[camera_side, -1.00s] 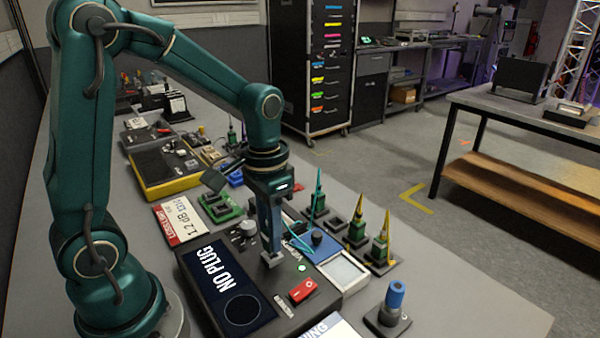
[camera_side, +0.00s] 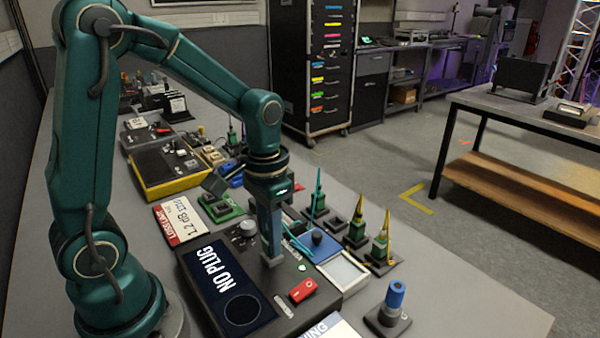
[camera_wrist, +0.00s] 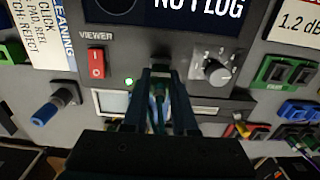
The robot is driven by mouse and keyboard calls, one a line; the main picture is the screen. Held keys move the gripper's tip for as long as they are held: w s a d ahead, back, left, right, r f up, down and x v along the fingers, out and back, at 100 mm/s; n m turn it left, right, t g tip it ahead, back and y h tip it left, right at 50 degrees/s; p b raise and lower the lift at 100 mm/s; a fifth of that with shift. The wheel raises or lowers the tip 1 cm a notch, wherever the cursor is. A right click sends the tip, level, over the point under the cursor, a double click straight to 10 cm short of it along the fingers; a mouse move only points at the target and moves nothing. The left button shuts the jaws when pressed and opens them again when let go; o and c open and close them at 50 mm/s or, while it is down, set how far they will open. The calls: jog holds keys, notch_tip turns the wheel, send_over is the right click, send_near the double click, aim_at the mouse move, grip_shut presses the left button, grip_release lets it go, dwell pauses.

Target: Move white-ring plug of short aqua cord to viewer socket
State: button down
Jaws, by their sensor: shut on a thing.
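My gripper (camera_side: 271,256) points down at the top of the viewer (camera_side: 265,317), close to a grey socket block between the knob and the green light. In the wrist view my gripper (camera_wrist: 161,76) is shut on a dark green plug (camera_wrist: 158,92), mostly hidden between the fingers. The plug's white ring and tip cannot be made out. The aqua cord (camera_side: 296,242) curves from beside the gripper toward the blue pad. The viewer socket is hidden by the fingertips, so I cannot tell whether the plug is in it. The viewer screen (camera_side: 226,290) reads NO PLUG.
A red switch (camera_side: 303,290) and grey knob (camera_side: 247,230) flank the gripper. A blue pad (camera_side: 322,244) and white-topped tray (camera_side: 343,272) lie to the right. A blue-capped post (camera_side: 395,295) stands at front right.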

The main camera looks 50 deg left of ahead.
jog(key=shift+f, duration=0.45)
dwell(0.6)
jog(key=c, duration=0.6)
grip_release()
jog(key=shift+r, duration=2.55)
jog(key=shift+r, duration=0.1)
jog(key=shift+r, duration=1.9)
